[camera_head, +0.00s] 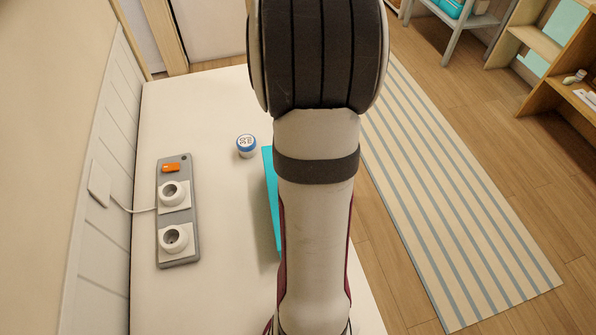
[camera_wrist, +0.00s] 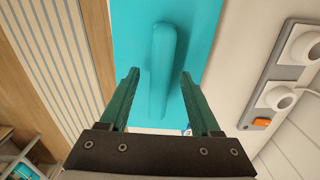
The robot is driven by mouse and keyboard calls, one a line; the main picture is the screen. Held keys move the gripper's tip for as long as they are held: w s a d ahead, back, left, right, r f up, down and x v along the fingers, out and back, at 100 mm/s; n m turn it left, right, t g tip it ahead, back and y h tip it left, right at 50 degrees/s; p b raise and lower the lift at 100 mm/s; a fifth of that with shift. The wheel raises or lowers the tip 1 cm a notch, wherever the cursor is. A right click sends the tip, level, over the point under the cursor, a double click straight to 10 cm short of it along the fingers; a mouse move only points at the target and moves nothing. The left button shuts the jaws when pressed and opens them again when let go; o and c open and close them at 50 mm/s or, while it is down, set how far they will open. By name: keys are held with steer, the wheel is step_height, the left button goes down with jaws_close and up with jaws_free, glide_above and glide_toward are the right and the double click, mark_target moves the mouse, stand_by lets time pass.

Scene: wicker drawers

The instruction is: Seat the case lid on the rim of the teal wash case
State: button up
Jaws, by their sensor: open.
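The case lid, a flat teal panel (camera_wrist: 207,25) with a raised teal bar handle (camera_wrist: 163,60), fills the upper middle of the wrist view. In the head view only a narrow teal strip (camera_head: 268,195) of it shows on the white surface, the rest hidden behind my arm. My gripper (camera_wrist: 158,75) is open, its two green fingers on either side of the handle with gaps to both. I cannot tell how far above the panel the fingertips are. A teal container (camera_head: 452,7), possibly the wash case, stands on a grey shelf unit at the top right, cut off by the frame.
A jar with a blue-rimmed lid (camera_head: 246,147) stands left of the teal panel. A grey power strip (camera_head: 190,215) with two sockets and an orange switch lies further left by the wall. A striped rug (camera_head: 450,190) and wooden shelves (camera_head: 545,45) are to the right.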

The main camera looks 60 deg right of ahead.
step_height(320, 180, up, 16)
stand_by(0.3)
steer(key=shift+f, duration=0.1)
steer(key=w+a+n, duration=0.2)
steer(key=w+a, duration=0.2)
steer(key=a, duration=0.8)
steer(key=s+a+f+n+y, duration=0.1)
steer(key=s+a+f, duration=0.2)
steer(key=a, duration=0.6)
steer(key=s+a+f+n, duration=0.1)
steer(key=s+a+f, duration=0.2)
steer(key=a, duration=0.6)
steer(key=shift+s+a+y, duration=0.15)
steer(key=shift+s+y, duration=0.25)
steer(key=shift+s, duration=0.7)
steer(key=shift+f, duration=0.1)
